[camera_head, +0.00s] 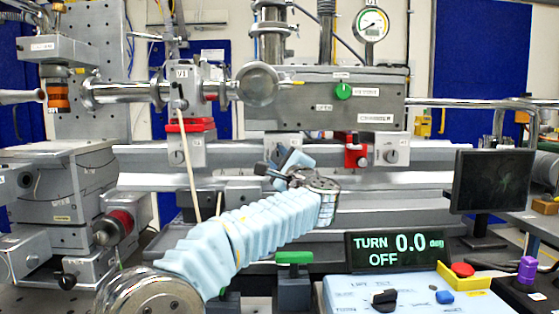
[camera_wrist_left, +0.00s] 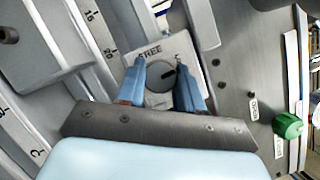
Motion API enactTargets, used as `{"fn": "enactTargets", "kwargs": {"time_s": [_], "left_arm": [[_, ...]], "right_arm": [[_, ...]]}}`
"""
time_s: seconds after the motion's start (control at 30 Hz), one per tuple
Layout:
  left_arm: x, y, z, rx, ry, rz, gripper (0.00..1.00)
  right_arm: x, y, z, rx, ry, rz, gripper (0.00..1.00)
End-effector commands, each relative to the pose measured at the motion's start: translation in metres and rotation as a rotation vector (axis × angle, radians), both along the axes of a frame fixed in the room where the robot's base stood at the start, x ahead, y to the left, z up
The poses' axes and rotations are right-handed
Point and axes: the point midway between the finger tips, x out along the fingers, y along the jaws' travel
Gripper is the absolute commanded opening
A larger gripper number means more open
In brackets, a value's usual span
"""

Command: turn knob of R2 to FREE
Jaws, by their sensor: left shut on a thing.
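The knob of R2 (camera_wrist_left: 157,77) is a round grey dial on a pale plate (camera_wrist_left: 188,87) in the left wrist view. The word FREE shows on the plate, above the knob in that view. A dark pointer mark on the knob faces the upper right of that picture, away from FREE. A second label is partly hidden by the right finger. My left gripper (camera_wrist_left: 160,70) has its two blue fingers on either side of the knob, shut on it. In the head view my left gripper (camera_head: 284,166) reaches the rail and hides the knob. My right gripper is not in view.
A chamber (camera_head: 312,110) with a green knob (camera_head: 343,91) stands above the rail. A red clamp (camera_head: 356,155) is right of my gripper. A display (camera_head: 398,250) reads TURN 0.0 deg, OFF. A control box (camera_head: 340,293) and monitor (camera_head: 492,181) stand at the right.

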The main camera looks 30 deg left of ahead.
Motion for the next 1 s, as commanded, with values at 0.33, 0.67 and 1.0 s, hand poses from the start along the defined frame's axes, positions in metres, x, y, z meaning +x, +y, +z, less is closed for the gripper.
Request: {"fn": "enactTargets", "kwargs": {"time_s": [0.33, 0.67, 1.0], "left_arm": [[0.0008, -0.0013, 0.0002, -0.226, -0.136, 0.000, 0.06], [0.0008, -0.0017, 0.0022, -0.494, -0.300, 0.000, 0.06], [0.0007, -0.0013, 0.0032, -0.770, -0.468, 0.001, 0.06]], "right_arm": [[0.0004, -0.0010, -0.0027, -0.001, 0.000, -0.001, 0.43], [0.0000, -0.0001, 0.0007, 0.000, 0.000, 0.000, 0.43], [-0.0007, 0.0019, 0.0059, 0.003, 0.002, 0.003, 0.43]]}}
